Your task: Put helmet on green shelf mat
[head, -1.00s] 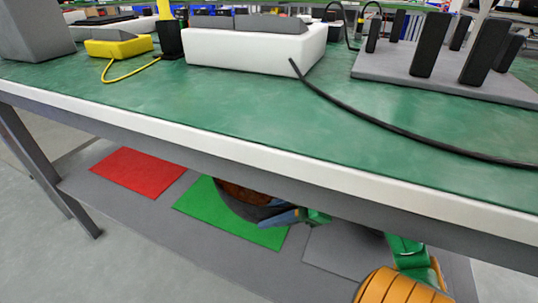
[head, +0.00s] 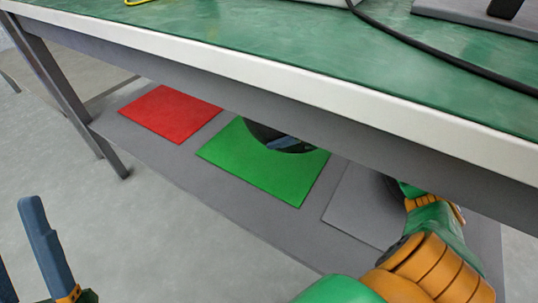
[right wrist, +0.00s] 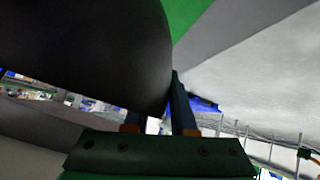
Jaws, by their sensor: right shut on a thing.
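The green shelf mat (head: 255,170) lies on the low shelf under the bench. The dark rounded helmet (head: 272,136) shows over its back right part, mostly hidden by the bench edge. I cannot tell whether it touches the mat. My right gripper (head: 291,143) is a bluish bit against the helmet, the rest hidden under the bench. In the right wrist view the right gripper (right wrist: 171,98) is shut on the helmet's rim, and the helmet (right wrist: 90,50) fills the upper left. My left gripper (head: 18,235) is open and empty at the lower left, away from the shelf.
A red mat (head: 168,112) lies left of the green one and a grey mat (head: 350,205) lies right of it, on the grey shelf (head: 225,210). The bench front edge (head: 300,90) overhangs the shelf. A bench leg (head: 75,100) stands at the left. Open floor lies in front.

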